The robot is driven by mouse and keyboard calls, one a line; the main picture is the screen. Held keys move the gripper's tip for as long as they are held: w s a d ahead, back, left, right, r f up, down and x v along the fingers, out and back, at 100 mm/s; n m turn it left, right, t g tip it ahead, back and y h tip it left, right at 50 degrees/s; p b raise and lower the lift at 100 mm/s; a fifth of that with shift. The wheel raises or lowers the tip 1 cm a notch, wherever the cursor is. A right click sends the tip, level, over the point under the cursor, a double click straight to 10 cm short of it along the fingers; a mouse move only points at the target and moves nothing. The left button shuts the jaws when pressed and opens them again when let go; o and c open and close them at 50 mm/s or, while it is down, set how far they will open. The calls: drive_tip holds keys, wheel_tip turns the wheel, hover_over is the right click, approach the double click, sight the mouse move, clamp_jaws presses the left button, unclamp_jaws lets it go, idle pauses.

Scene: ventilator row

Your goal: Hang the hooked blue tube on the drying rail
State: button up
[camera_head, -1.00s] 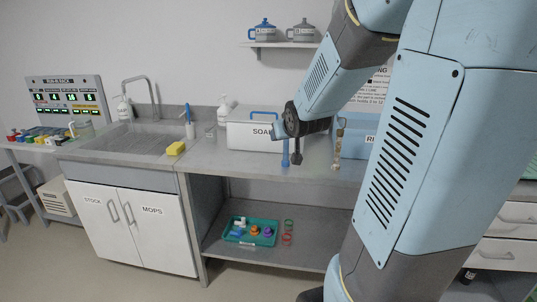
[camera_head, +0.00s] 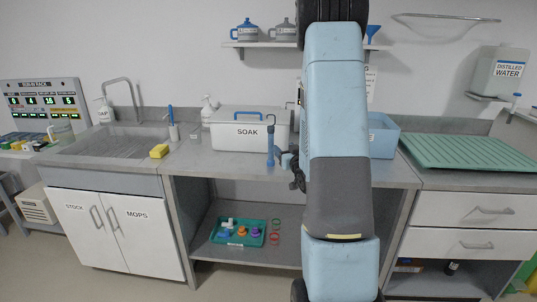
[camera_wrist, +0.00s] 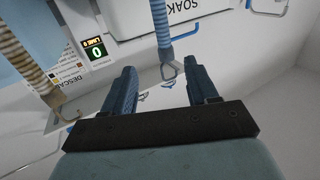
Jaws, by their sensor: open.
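The blue tube (camera_head: 270,146) stands upright in front of the SOAK box in the head view, just left of my arm. In the wrist view the blue tube (camera_wrist: 160,24) comes down from the top edge, with a small loop-like end between and beyond my fingertips. My gripper (camera_wrist: 160,68) is open, its two blue fingers apart with nothing clasped between them. In the head view the gripper is mostly hidden by my arm. A thin metal rail (camera_head: 445,20) is on the wall at the upper right; I cannot tell if it is the drying rail.
The white SOAK box (camera_head: 248,131) stands behind the tube. A beige ribbed tube (camera_wrist: 22,50) is at left in the wrist view. A blue bin (camera_head: 384,136) and green drainer mat (camera_head: 465,151) lie to the right. A yellow sponge (camera_head: 159,151) sits near the sink.

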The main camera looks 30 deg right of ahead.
sight(272, 137)
drive_tip(key=w, duration=0.5)
drive_tip(key=w+d, duration=0.1)
drive_tip(key=w, duration=0.2)
drive_tip(key=shift+w+d, duration=0.1)
drive_tip(key=shift+w, duration=2.75)
clamp_jaws()
drive_tip(key=shift+r, duration=0.1)
